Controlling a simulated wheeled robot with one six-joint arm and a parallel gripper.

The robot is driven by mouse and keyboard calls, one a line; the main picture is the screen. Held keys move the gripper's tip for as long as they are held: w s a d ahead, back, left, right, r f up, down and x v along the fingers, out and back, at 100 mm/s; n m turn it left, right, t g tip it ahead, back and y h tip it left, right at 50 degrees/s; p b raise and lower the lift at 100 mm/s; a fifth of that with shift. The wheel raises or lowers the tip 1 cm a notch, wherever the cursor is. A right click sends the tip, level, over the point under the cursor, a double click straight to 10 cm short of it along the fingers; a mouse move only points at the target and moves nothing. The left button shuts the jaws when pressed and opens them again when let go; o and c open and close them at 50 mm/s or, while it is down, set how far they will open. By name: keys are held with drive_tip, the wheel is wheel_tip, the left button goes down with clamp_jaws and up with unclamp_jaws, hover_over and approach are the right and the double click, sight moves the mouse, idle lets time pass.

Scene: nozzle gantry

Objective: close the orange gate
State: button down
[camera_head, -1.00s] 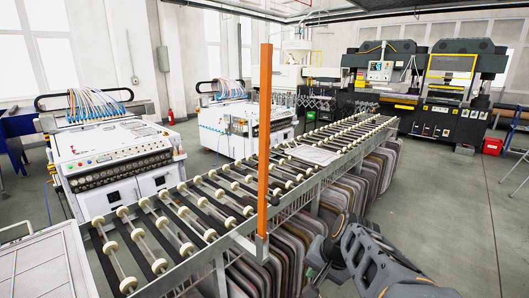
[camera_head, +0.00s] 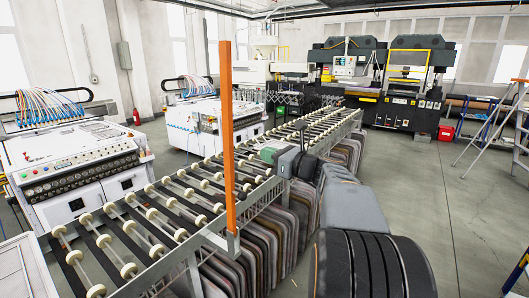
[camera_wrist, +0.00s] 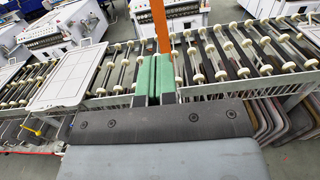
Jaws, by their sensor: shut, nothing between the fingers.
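The orange gate (camera_head: 227,140) is a tall, thin bar standing upright on a metal bracket at the near side of the roller conveyor. Its lower part also shows in the wrist view (camera_wrist: 162,28), just beyond my fingertips. My gripper (camera_head: 266,154) has green finger pads and is to the right of the bar in the head view, over the conveyor edge. In the wrist view the two green fingers (camera_wrist: 153,76) are together with nothing between them. I cannot tell whether they touch the bar. The bar's foot is hidden behind the fingers in the wrist view.
The roller conveyor (camera_head: 150,208) runs from near left to far right, with several upright panels (camera_head: 280,225) stored below it. A white panel (camera_wrist: 68,78) lies on the rollers. White machines stand behind. Open floor (camera_head: 440,205) lies to the right, with a stepladder (camera_head: 503,125).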

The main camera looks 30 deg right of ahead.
sight(232, 143)
drive_tip(key=p+x, duration=0.3)
drive_tip(key=x, duration=0.8)
drive_tip(key=shift+w+a, duration=0.15)
drive_tip(key=shift+a, duration=0.05)
drive_tip(key=shift+w+r, duration=0.1)
